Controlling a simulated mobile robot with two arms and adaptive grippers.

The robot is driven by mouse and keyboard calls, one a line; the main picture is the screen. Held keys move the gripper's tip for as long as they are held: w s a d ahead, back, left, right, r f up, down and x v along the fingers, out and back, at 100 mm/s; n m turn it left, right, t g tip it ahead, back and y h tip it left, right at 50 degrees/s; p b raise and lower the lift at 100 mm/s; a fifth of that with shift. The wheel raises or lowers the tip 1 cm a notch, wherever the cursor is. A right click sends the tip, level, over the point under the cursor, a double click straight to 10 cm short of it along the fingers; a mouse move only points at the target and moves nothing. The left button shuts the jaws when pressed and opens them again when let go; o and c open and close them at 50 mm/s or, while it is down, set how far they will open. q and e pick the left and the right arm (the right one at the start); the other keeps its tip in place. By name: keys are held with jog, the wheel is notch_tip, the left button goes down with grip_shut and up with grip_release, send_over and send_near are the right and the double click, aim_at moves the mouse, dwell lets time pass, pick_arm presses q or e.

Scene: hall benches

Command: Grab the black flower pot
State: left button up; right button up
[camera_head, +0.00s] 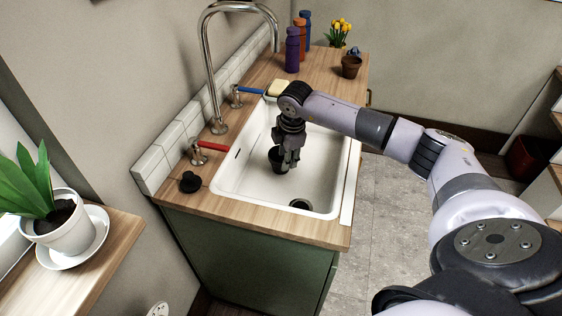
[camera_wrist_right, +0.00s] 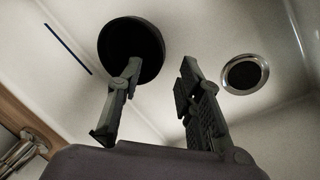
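The black flower pot (camera_head: 275,155) stands in the white sink, partly hidden by my right gripper (camera_head: 290,163). In the right wrist view the pot (camera_wrist_right: 121,40) shows as a dark round opening at the upper left. My right gripper (camera_wrist_right: 161,67) points down into the sink with its two fingers apart. One finger overlaps the pot's rim in the wrist view; the other is clear of it, over the sink. I cannot tell whether the finger is inside the pot or only above it. Nothing shows between the fingertips. My left gripper is not in view.
The sink (camera_head: 246,181) has a drain (camera_wrist_right: 245,74) near the pot. A tall faucet (camera_head: 207,70), red and blue handles and a black stopper (camera_head: 190,182) line its left side. Bottles (camera_head: 292,50), a brown pot (camera_head: 351,67) and yellow flowers (camera_head: 340,31) stand behind.

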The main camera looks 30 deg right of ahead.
aim_at(276, 160)
jog(key=shift+f, duration=0.2)
jog(key=shift+w+d+f, duration=0.1)
jog(key=shift+w+f, duration=0.1)
jog(key=shift+f, duration=0.2)
jog(key=x, duration=0.3)
jog(key=shift+w+d+f+p, duration=0.2)
jog(key=shift+w+f+p, duration=0.05)
jog(key=shift+f+p, duration=0.05)
jog(key=shift+f, duration=0.3)
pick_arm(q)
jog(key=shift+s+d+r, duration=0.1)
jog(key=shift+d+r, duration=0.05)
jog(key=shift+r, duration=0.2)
pick_arm(e)
jog(key=shift+c, duration=0.3)
grip_shut()
